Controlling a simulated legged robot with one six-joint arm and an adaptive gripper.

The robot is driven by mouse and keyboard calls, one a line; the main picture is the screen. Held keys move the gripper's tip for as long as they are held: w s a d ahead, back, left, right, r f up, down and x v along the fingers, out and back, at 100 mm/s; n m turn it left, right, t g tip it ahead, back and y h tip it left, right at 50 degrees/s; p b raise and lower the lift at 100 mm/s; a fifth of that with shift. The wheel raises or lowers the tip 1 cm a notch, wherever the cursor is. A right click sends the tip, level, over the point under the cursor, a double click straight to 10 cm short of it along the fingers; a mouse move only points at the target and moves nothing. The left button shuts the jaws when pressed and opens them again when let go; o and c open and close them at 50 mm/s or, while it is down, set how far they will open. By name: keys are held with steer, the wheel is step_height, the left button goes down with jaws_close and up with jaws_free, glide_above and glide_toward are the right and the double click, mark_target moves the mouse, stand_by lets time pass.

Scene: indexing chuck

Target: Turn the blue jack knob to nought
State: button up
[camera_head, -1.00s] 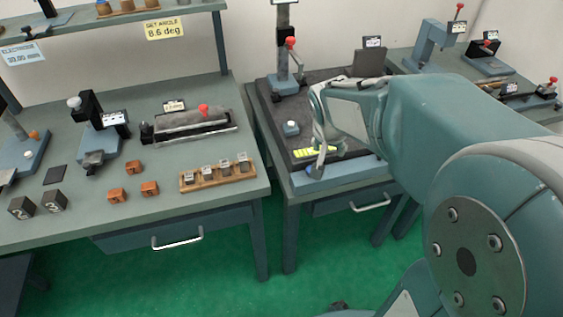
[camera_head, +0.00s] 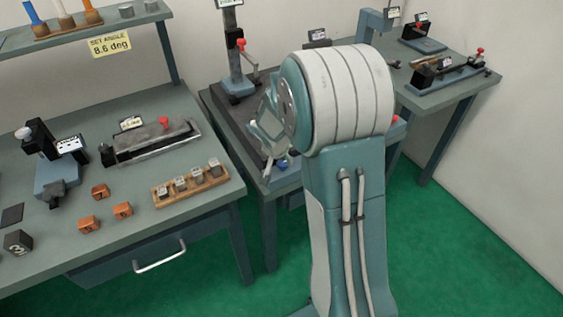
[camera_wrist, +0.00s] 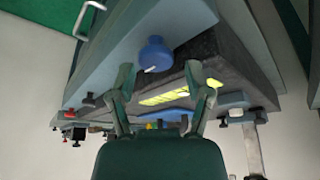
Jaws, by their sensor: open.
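The blue jack knob (camera_wrist: 153,55) sticks out from the front edge of the slab in the wrist view, with a short white mark on its rim. It is partly visible in the head view (camera_head: 282,164), just beyond my fingers. My gripper (camera_wrist: 160,76) is open, and its two fingers are spread with the knob showing ahead between their tips. A gap seems to remain between the fingers and the knob. My arm hides much of the slab in the head view. I cannot read any number at the white mark.
A yellow-green marked strip (camera_wrist: 168,95) lies on the dark slab (camera_wrist: 225,60) near the knob. A stand with a red knob (camera_head: 240,44) rises behind my gripper. The left bench (camera_head: 100,245) holds small blocks and a wooden rack (camera_head: 165,199). Open green floor lies in front.

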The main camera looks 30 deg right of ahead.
steer(key=shift+w+a+f, duration=0.1)
steer(key=shift+w+f, duration=0.05)
steer(key=shift+f, duration=0.55)
steer(key=shift+w+d+f, duration=0.1)
steer(key=shift+d+f, duration=0.05)
steer(key=shift+d, duration=0.7)
steer(key=c, duration=0.8)
steer(key=shift+a, duration=0.3)
steer(key=shift+c, duration=0.4)
